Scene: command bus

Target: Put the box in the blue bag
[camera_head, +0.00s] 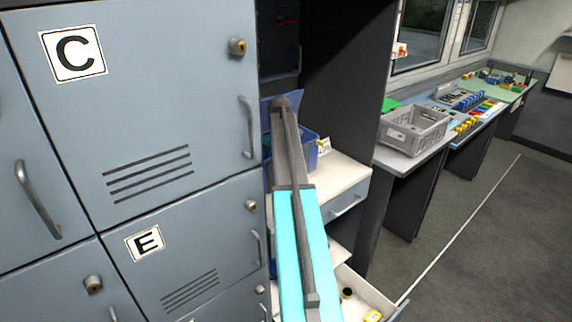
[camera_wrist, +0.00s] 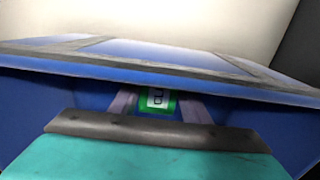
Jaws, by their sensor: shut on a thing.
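The blue bag (camera_head: 309,153) stands on a white counter, partly hidden behind my cyan and grey arm. In the wrist view its blue side with grey straps (camera_wrist: 215,62) fills the width of the picture. My gripper (camera_wrist: 158,106) is shut on a small green box (camera_wrist: 158,98) with a white label. The box shows between the two fingers, against the blue of the bag. In the head view my gripper and the box are hidden behind the arm. Whether the box touches the bag's bottom cannot be told.
Grey lockers marked C (camera_head: 73,54) and E (camera_head: 145,243) stand close on the left. An open drawer (camera_head: 362,297) with small items is below the counter. A grey crate (camera_head: 414,129) sits on a bench to the right. The floor at right is clear.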

